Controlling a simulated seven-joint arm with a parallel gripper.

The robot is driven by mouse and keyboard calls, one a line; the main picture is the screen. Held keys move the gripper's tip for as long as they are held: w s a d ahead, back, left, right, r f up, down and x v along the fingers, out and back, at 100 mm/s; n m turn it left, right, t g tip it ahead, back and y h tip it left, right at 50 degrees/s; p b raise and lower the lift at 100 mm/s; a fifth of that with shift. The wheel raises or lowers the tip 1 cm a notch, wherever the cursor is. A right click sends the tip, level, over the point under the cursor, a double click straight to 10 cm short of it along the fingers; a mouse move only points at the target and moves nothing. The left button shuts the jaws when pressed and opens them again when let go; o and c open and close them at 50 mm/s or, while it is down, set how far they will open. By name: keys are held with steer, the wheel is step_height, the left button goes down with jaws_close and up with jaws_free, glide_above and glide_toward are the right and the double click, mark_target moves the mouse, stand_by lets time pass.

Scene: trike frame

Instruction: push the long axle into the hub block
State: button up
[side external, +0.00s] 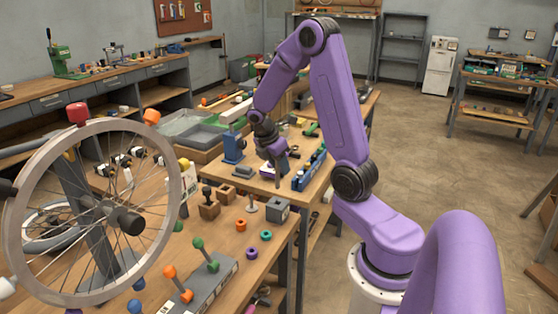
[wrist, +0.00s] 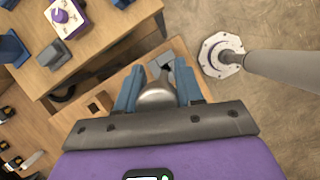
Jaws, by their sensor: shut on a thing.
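My gripper (side external: 277,158) points down over the bench and is shut on the long axle (side external: 278,180), a grey rod that hangs below the fingers. In the wrist view the axle (wrist: 157,94) shows nearly end-on as a rounded grey piece between my blue fingers (wrist: 158,88). The hub block looks to be the grey cube (side external: 277,208) at the bench's right edge, with a dark opening on top. The axle's lower end appears above it and apart from it. In the wrist view a grey block (wrist: 162,62) shows partly behind the fingers; I cannot see whether the axle lines up.
Two wooden blocks (side external: 209,209) and an upright pin on a disc (side external: 252,204) stand left of the cube. Orange and teal rings (side external: 266,236) lie in front. A grey plate with coloured knobs (side external: 205,280) and a spoked wheel (side external: 95,215) occupy the near left.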

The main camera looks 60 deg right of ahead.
steer(key=shift+f, duration=2.15)
steer(key=shift+f, duration=3.35)
steer(key=o, duration=1.2)
steer(key=v, duration=1.7)
steer(key=shift+a+r, duration=0.1)
steer(key=shift+r, duration=0.15)
